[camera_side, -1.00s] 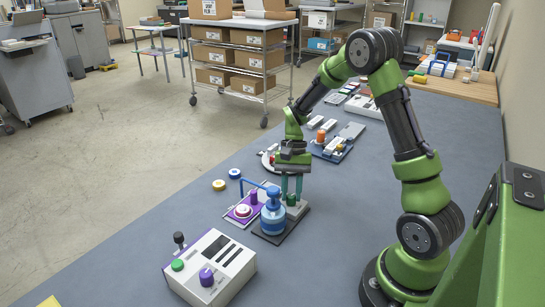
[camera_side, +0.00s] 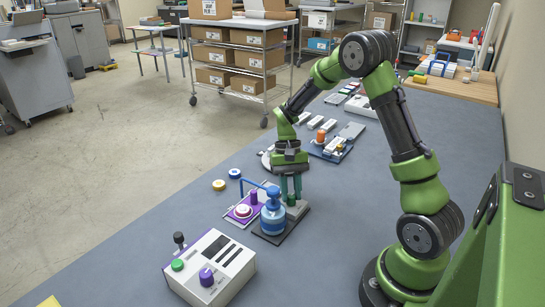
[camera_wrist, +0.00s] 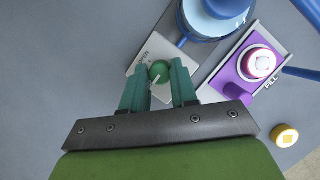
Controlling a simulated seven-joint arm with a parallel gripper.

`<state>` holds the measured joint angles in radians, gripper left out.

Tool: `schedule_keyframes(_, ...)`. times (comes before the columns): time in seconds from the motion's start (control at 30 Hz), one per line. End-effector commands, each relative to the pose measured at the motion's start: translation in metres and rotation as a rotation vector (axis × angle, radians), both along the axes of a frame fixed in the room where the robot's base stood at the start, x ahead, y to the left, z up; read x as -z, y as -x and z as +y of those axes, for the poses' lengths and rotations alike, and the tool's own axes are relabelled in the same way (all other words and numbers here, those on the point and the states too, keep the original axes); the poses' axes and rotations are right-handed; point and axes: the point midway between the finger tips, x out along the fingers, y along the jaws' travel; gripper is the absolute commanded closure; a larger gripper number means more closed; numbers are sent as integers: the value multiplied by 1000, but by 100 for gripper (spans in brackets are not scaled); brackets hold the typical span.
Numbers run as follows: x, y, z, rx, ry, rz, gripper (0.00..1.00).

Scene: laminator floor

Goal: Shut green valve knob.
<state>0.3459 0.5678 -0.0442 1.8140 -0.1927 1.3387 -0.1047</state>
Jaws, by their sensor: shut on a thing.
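The green valve knob (camera_wrist: 159,71) sits on a grey block (camera_wrist: 150,54) in the wrist view, with a pale pointer line across its face. My gripper (camera_wrist: 160,84) has its teal fingers on either side of the knob and is shut on it. In the side view my gripper (camera_side: 291,192) points straight down at the grey block (camera_side: 296,208) just right of the blue vessel (camera_side: 272,215). The knob itself is hidden behind the fingers there.
A white control box (camera_side: 217,262) is at the front. Yellow (camera_side: 219,185) and blue (camera_side: 234,173) discs lie further left. Trays of parts (camera_side: 332,145) stand behind. The front right mat is clear.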

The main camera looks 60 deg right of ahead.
Motion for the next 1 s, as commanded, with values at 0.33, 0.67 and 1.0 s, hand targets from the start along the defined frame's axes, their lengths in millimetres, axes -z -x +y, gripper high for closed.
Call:
schedule_keyframes(0.33,0,0,0,1,0,1,49)
schedule_keyframes(0.67,-11,-4,-4,2,2,-4,49)
schedule_keyframes(1.0,-82,-25,-24,3,3,-6,49)
